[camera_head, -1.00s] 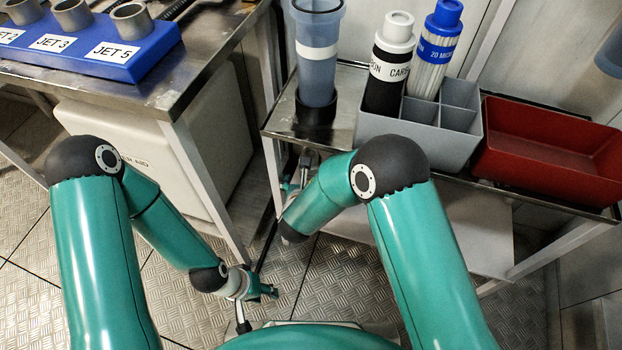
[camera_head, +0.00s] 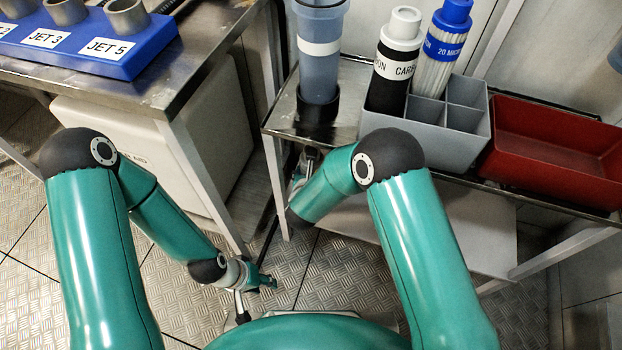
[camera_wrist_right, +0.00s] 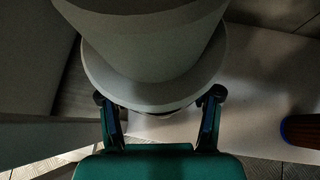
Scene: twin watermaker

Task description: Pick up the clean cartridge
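Two cartridges stand in a grey divided crate (camera_head: 425,143) on the metal cart: a black-and-white one labelled CARBON (camera_head: 390,70) and a white pleated one with a blue cap (camera_head: 436,60), marked 20 MICRON. My left gripper (camera_head: 264,282) hangs low over the floor, away from the cartridges; its fingers are too small to read.
A translucent blue housing (camera_head: 320,75) stands in a black holder at the cart's left. A red bin (camera_head: 555,145) sits right of the crate. A bench with a blue JET rack (camera_head: 95,58) is at the left, a pale box (camera_head: 150,150) below it.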

